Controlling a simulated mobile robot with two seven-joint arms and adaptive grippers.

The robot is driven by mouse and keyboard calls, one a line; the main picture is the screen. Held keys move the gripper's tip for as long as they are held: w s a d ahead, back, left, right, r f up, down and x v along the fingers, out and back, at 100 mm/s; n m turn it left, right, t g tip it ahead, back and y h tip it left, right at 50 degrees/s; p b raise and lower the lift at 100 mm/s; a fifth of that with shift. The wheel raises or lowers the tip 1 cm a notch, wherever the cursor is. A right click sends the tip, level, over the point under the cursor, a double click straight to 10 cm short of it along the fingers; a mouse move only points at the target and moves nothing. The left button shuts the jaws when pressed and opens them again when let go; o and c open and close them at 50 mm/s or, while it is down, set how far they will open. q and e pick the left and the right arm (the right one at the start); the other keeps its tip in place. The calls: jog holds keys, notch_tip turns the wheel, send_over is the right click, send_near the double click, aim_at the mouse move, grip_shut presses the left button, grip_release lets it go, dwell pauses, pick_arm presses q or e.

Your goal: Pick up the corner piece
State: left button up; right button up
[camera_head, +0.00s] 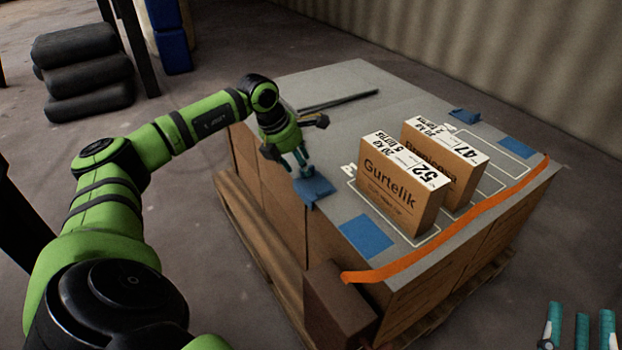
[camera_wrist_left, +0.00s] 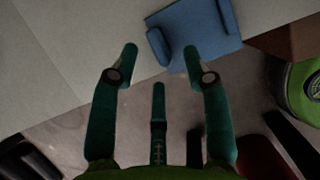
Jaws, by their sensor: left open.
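A blue corner piece (camera_head: 314,190) lies at the left edge of the grey sheet on top of the stacked boxes. It also shows in the left wrist view (camera_wrist_left: 205,32), with raised lips on two sides. My left gripper (camera_head: 303,170) is just above and behind it, pointing down, open and empty. In the left wrist view my left gripper's fingertips (camera_wrist_left: 160,52) are apart, the right one overlapping the near edge of the piece in the picture. Whether they touch is unclear. A second blue corner piece (camera_head: 465,117) sits at the far edge. My right gripper (camera_head: 581,328) is at the bottom right, its fingers apart.
Two cartons, Gurtelik (camera_head: 392,192) and one behind it (camera_head: 455,158), stand on the grey sheet (camera_head: 335,85). Blue flat squares (camera_head: 367,237) (camera_head: 516,147) and an orange strap (camera_head: 450,232) lie near the front. A dark bar (camera_head: 338,101) lies at the back.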

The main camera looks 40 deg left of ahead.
pick_arm(q)
jog(key=shift+x, duration=1.15)
grip_shut()
pick_arm(e)
jog(key=r, duration=0.1)
jog(key=s+r+t+y, duration=0.2)
jog(key=shift+s+a+r+n, duration=0.25)
jog(key=shift+a+r+n, duration=0.05)
jog(key=shift+r+n, duration=0.1)
pick_arm(q)
jog(key=shift+r, duration=0.1)
jog(key=shift+w+r, duration=0.1)
jog(key=shift+r, duration=0.1)
notch_tip(320, 180, up, 5)
jog(key=shift+p, duration=0.75)
jog(key=shift+r+p, duration=0.65)
jog(key=shift+r, duration=1.55)
pick_arm(e)
jog(key=w+d+f+m+g+h, duration=0.1)
jog(key=d+f+g+h, duration=0.1)
jog(key=f+g, duration=0.3)
jog(key=w+d+f+m+g+h, duration=0.1)
jog(key=f+g+h, duration=0.3)
jog(key=f, duration=0.9)
jog(key=shift+w+d+m+g+h, duration=0.3)
jog(key=shift+w+d+g, duration=0.1)
jog(key=shift+w+d, duration=0.4)
